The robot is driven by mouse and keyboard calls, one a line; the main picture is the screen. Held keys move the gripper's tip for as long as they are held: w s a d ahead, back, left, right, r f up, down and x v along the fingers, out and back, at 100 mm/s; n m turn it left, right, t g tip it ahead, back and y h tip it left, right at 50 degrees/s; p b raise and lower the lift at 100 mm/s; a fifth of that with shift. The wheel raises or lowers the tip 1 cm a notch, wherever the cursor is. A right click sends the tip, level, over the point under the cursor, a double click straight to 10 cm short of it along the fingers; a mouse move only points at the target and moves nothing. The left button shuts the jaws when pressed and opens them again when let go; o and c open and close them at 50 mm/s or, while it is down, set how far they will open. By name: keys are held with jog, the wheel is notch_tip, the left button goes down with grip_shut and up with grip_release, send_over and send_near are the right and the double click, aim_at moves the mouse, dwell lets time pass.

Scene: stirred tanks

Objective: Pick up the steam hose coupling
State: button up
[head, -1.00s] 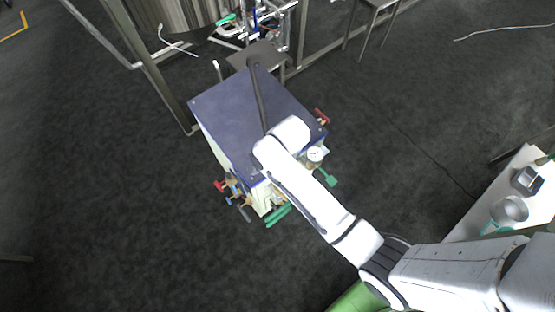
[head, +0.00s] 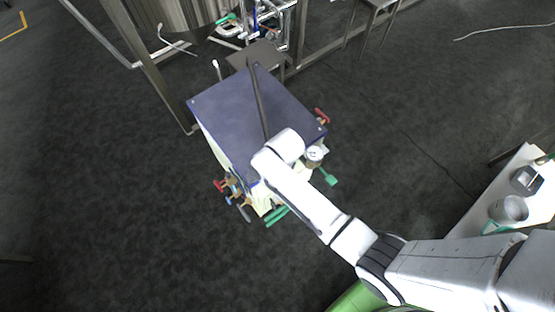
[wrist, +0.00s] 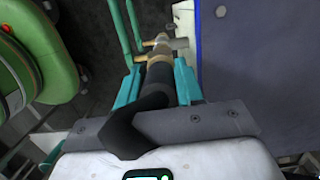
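In the wrist view the steam hose coupling (wrist: 160,68) is a dark hose end with a brass-coloured band, lined up with a brass fitting (wrist: 162,44). The black hose (wrist: 138,125) bends back from it across the grey gripper mount. My gripper (wrist: 161,75) has its two teal fingers apart, one on each side of the coupling. The fingers look close to it; I cannot tell whether either touches. In the head view my white wrist hides the gripper and coupling, and the dark hose (head: 258,95) crosses the blue top.
The blue-topped cabinet (head: 225,110) stands beneath my arm, with red-handled valves (head: 220,186) and green handles (head: 277,216) around its lower side. A gauge (head: 315,154) sits to the right. A white table (head: 478,216) is at the right. Open dark floor lies left.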

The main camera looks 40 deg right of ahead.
jog(key=c, duration=0.6)
grip_shut()
jog(key=shift+r, duration=0.15)
